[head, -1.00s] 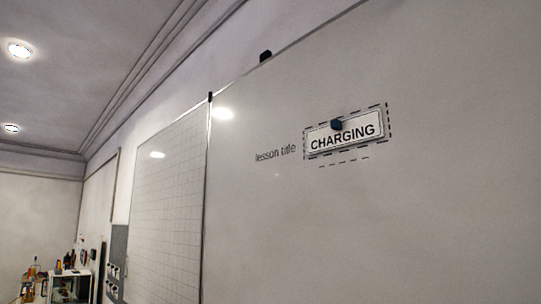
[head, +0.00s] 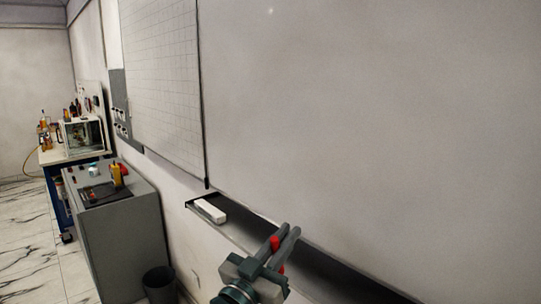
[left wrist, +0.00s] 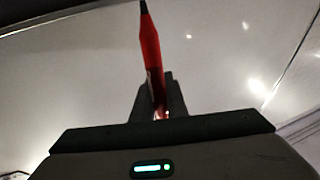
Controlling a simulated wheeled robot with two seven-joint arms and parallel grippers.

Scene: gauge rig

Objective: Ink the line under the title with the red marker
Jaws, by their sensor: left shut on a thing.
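My left gripper (head: 284,234) is shut on the red marker (head: 275,243), low in the head view in front of the board tray. Only small red parts of the marker show there, between and beside the fingers. In the left wrist view the red marker (left wrist: 150,48) sticks out beyond the fingers, with its dark end away from the gripper (left wrist: 160,95). The whiteboard (head: 370,120) fills the right of the head view. Its visible part is bare. The title card and the line under it are out of view. My right gripper is not in view.
A dark tray (head: 335,272) runs along the whiteboard's lower edge, with a white eraser (head: 210,211) at its left end. A grey cabinet (head: 120,240) and a dark bin (head: 159,284) stand at left. A gridded board (head: 165,80) hangs left of the whiteboard.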

